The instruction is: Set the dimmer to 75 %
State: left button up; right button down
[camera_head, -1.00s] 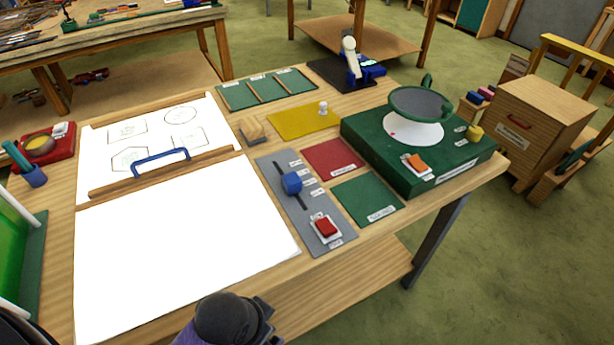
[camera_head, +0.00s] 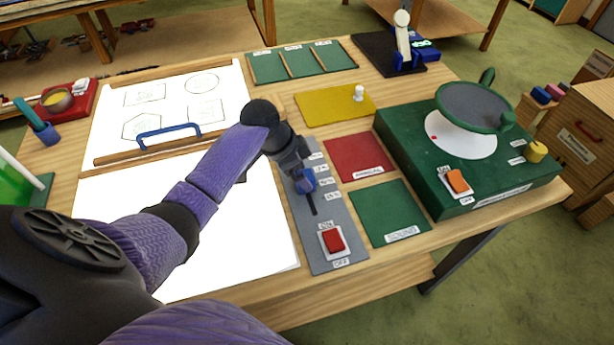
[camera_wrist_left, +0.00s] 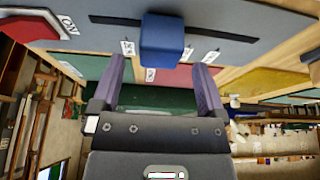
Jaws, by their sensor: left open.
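The dimmer is a slider on a grey panel (camera_head: 324,222) in the head view, with a blue knob (camera_head: 309,182) in a dark slot and small white labels along its right side. The label texts are too small to read surely. My left gripper (camera_head: 302,171) is at the knob, its arm reaching in over the white panel. In the left wrist view, the blue knob (camera_wrist_left: 162,42) stands between the two spread purple fingers (camera_wrist_left: 159,66), with a gap on each side. The gripper covers the slot's upper end. My right gripper is out of view.
A red ON/OFF switch (camera_head: 333,240) sits low on the grey panel. Red (camera_head: 358,158) and green (camera_head: 388,212) mats lie to the right, beside a green box (camera_head: 480,180) with a round dish. A blue handle (camera_head: 168,133) stands left of my forearm.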

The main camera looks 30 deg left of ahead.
pick_arm(q)
jog(key=x, duration=0.2)
jog(key=shift+d+f+b, duration=0.1)
jog(key=shift+f+b, duration=0.2)
jog(key=shift+f, duration=0.05)
grip_shut()
